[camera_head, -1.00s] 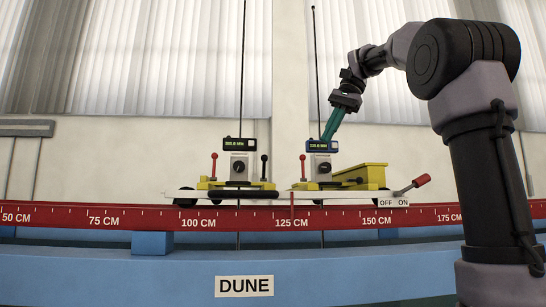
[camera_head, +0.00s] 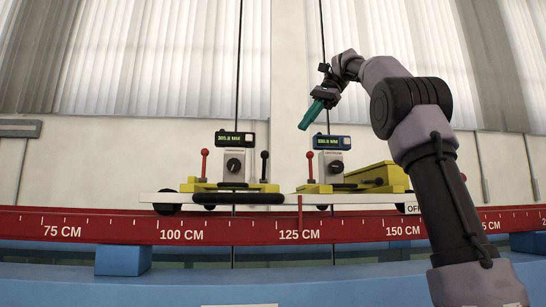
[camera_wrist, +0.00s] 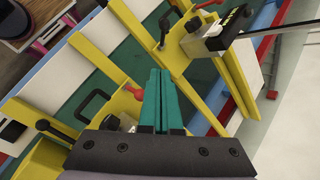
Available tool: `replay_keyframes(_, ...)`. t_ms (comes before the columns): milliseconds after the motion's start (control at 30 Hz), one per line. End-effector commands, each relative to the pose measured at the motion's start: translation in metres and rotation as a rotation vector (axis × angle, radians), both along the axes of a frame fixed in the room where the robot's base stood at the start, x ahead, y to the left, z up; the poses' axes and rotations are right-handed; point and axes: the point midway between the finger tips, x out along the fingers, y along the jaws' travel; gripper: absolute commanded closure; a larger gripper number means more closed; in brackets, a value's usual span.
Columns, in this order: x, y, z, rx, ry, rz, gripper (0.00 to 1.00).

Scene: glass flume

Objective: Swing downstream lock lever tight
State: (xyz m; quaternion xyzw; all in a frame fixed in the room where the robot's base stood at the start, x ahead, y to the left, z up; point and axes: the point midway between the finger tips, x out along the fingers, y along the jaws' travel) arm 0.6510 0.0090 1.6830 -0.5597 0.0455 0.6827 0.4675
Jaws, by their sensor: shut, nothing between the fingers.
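Two yellow carriages stand side by side on the red rail. The left carriage (camera_head: 230,187) has a red-knobbed lever (camera_head: 204,165) on its left and a black-knobbed lever (camera_head: 264,165) on its right, both near upright. The right carriage (camera_head: 325,188) has an upright red-knobbed lever (camera_head: 310,166); any black one there is not clear. I cannot tell which lever is the downstream lock. My gripper (camera_head: 303,126), with teal fingers, is shut and empty above the right carriage, touching no lever. In the wrist view the fingers (camera_wrist: 160,78) point over yellow frames, with a black lever (camera_wrist: 164,30) beyond.
A red scale rail (camera_head: 80,224) runs across above blue beams. Digital readouts (camera_head: 235,139) top the carriages, and thin vertical rods (camera_head: 239,60) rise from them. A yellow box (camera_head: 382,175) sits on the right. My arm hides much of the OFF/ON plate (camera_head: 413,208).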

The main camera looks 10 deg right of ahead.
Motion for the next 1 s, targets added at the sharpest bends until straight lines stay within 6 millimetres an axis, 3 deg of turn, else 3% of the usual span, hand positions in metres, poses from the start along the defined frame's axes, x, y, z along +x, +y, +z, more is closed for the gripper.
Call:
replay_keyframes(633,0.001,0.017,-0.020,0.002,0.000,0.004,1.00)
replay_keyframes(1000,0.004,0.056,-0.074,0.002,0.004,0.005,1.00)
